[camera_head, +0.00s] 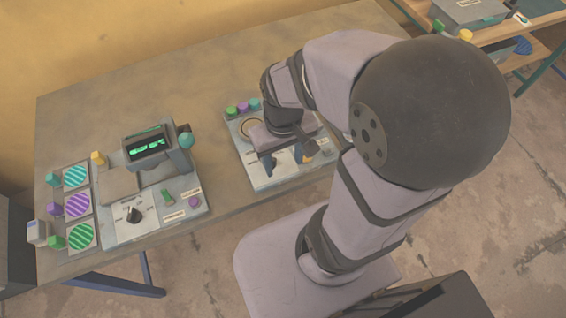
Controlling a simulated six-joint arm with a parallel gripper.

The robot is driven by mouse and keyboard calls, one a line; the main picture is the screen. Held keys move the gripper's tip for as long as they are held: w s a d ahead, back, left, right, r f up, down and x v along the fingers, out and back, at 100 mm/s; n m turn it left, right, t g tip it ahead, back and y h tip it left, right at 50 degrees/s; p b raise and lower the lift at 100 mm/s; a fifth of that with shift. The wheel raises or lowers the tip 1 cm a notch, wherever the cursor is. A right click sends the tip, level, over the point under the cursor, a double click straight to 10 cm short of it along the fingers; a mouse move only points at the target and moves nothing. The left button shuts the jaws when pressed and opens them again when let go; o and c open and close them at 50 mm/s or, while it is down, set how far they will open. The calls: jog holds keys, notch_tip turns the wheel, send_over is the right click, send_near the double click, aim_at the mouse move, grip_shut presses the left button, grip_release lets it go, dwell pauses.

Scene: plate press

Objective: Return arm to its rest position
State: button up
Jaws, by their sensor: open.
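My arm reaches from its base at the bottom middle over the table (85,115). My gripper (288,158) is open and points down over the grey panel (270,180) at the table's right side. No object shows between its fingers. The gripper and wrist hide much of this panel. A round ring (250,127) shows partly on it, beside my wrist. I cannot tell whether the fingertips touch the panel.
Another bench (540,62) stands at upper right.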

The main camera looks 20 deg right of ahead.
jog(key=shift+s+a+f, duration=0.2)
jog(key=shift+s+a, duration=0.1)
jog(key=shift+s, duration=0.15)
